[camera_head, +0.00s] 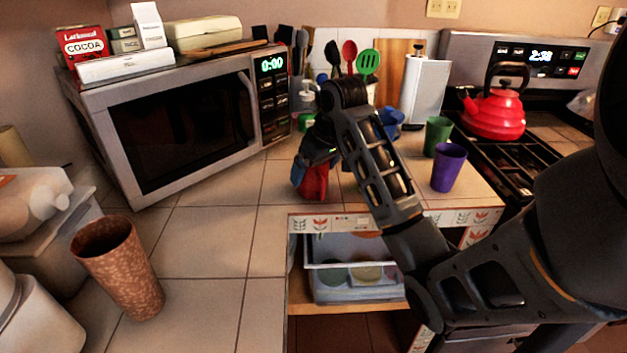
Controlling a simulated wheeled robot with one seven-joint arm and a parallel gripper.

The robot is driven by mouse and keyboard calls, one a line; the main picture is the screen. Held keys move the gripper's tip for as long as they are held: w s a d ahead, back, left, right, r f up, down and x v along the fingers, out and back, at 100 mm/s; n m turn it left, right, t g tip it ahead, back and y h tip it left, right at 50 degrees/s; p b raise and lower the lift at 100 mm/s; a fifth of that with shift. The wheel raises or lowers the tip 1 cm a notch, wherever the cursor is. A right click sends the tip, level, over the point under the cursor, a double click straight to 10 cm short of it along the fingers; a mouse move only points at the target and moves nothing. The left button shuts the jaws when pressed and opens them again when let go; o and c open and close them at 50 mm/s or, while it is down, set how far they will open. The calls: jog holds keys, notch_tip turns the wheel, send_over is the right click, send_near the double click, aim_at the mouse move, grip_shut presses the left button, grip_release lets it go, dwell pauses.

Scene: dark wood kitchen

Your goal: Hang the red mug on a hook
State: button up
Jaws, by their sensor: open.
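A red object (314,184), which looks like the red mug, stands on the tiled counter in the middle of the view. Most of it is hidden behind my gripper (316,158), so its handle does not show. A blue patch (298,174) shows at its left side. My gripper points down at the red object, close above or around it. I cannot tell whether the fingers touch it. The jaws are open. No hook can be made out in this view.
A purple cup (448,167), a green cup (437,135) and a blue object (390,123) stand right of my arm. A microwave (180,125) is at left, a brown cup (118,265) front left. A red kettle (494,112) sits on the stove.

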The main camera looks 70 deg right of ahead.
jog(key=shift+f, duration=0.1)
jog(key=c, duration=1.1)
